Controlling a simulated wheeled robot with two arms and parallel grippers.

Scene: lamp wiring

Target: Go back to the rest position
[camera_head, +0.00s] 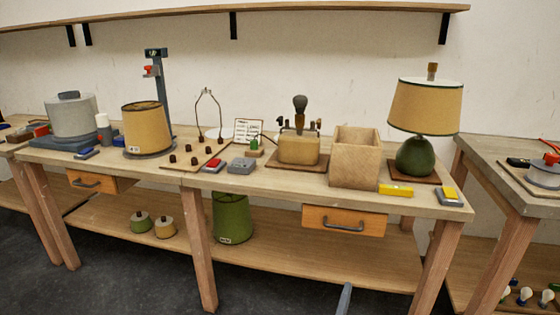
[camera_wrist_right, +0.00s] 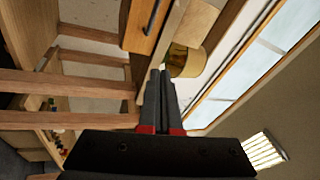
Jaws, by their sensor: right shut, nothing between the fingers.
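My right gripper (camera_head: 345,298) shows only as a small grey tip at the bottom edge of the head view, in front of the workbench (camera_head: 110,157) and below its top. In the right wrist view its two dark fingers (camera_wrist_right: 160,74) lie together, shut with nothing between them. They appear apart from the bench. The rest of my right arm is hidden. My left gripper is not in view.
The bench holds a green lamp with a tan shade (camera_head: 425,107), a wooden box (camera_head: 354,157), a yellow block (camera_head: 396,190) and a brass-coloured fixture (camera_head: 298,148). A drawer (camera_head: 343,220) is closed. A second bench (camera_head: 500,170) stands right. The floor in front is clear.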

